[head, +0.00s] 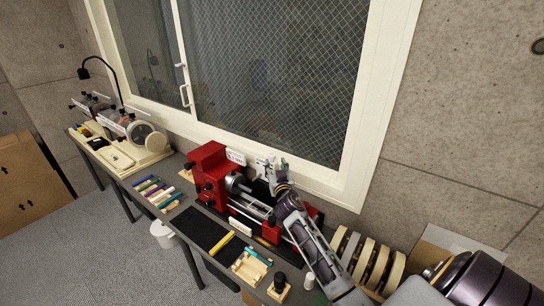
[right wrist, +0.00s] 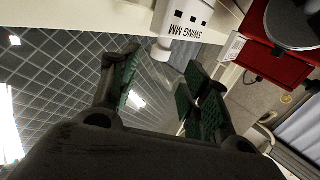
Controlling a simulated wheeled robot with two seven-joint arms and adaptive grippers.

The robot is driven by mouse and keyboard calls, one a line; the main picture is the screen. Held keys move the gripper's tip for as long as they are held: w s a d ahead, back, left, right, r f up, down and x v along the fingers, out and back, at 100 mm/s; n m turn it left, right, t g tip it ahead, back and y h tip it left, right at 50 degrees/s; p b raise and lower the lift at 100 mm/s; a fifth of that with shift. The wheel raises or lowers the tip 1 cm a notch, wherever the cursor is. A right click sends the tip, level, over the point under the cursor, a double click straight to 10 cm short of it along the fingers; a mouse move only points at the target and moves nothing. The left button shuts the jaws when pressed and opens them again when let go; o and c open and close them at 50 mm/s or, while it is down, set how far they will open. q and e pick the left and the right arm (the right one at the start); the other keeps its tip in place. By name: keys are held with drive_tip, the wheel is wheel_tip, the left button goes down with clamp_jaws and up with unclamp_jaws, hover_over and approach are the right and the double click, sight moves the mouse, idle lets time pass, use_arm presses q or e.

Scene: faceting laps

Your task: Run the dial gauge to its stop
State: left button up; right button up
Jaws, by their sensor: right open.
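My right gripper (head: 277,168) is open above the red lathe-like machine (head: 207,165), in front of the window. In the right wrist view its two green-padded fingers (right wrist: 160,90) are spread with nothing held between them. A white part marked "SWING MM" (right wrist: 185,18) with a short rounded stub lies just beyond the fingertips; I cannot tell whether they touch. It seems to be the gauge's body, but its dial face does not show. In the head view a pale part (head: 261,166) beside the gripper is largely hidden by it. My left gripper is out of view.
The window (head: 280,80) stands close behind the machine. A white label (head: 236,157) is by the headstock. Black mat (head: 205,232), a wooden tray (head: 250,268), coloured sticks (head: 155,192) and upright discs (head: 365,262) crowd the bench. A cream machine (head: 125,150) stands far left.

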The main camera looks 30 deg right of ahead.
sight(273, 157)
drive_tip(key=shift+p+x, duration=0.35)
drive_tip(key=shift+x, duration=4)
drive_tip(key=shift+c, duration=0.4)
